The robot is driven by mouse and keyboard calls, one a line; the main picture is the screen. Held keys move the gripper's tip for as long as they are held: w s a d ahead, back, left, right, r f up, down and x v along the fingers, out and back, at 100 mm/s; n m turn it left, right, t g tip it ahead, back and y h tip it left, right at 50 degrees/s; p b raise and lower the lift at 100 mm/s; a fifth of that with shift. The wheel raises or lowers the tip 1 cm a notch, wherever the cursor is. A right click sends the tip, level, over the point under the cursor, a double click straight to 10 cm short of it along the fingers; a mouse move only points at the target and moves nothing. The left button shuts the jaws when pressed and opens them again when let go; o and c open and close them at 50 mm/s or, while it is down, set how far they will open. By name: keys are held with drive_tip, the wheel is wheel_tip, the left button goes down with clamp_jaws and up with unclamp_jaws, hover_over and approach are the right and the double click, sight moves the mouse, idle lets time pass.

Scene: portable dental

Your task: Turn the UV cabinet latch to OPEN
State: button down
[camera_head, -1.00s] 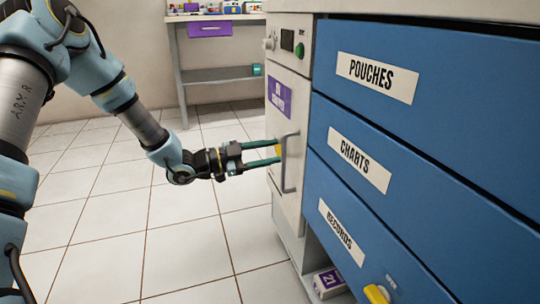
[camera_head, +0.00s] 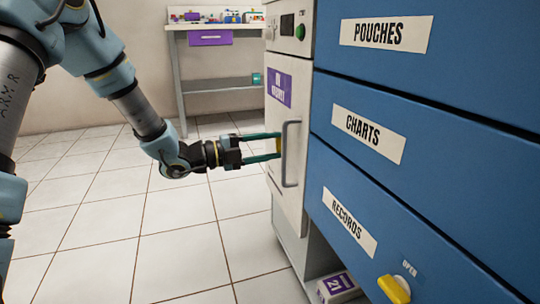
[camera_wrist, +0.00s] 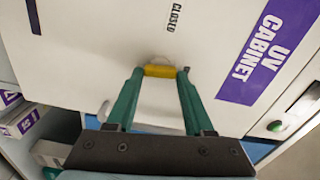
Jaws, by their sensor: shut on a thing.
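The UV cabinet (camera_head: 287,190) is a pale cabinet with a purple label, left of the blue drawers in the head view. Its door also fills much of the wrist view (camera_wrist: 90,50). The yellow latch (camera_wrist: 159,70) lies between the tips of my gripper's (camera_wrist: 158,72) two green fingers, which are shut on it. A CLOSED label (camera_wrist: 175,17) is printed on the door, above the latch in the wrist view. In the head view my gripper (camera_head: 279,145) reaches the door from the left, and the latch is mostly hidden there. No OPEN label by this latch is visible.
A grey bar handle (camera_head: 290,155) stands on the door close to my fingers. Blue drawers (camera_head: 440,80) fill the right, with another yellow knob (camera_head: 394,289) marked OPEN. A bench (camera_head: 225,25) stands at the back. The tiled floor at left is clear.

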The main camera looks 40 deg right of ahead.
drive_tip(key=shift+f+m+b, duration=0.15)
drive_tip(key=shift+m+b, duration=0.55)
drive_tip(key=shift+m, duration=0.2)
drive_tip(key=shift+c, duration=1.4)
unclamp_jaws()
drive_tip(key=p+v, duration=0.3)
drive_tip(key=v, duration=0.7)
drive_tip(key=shift+w+a, duration=0.15)
drive_tip(key=shift+a, duration=0.25)
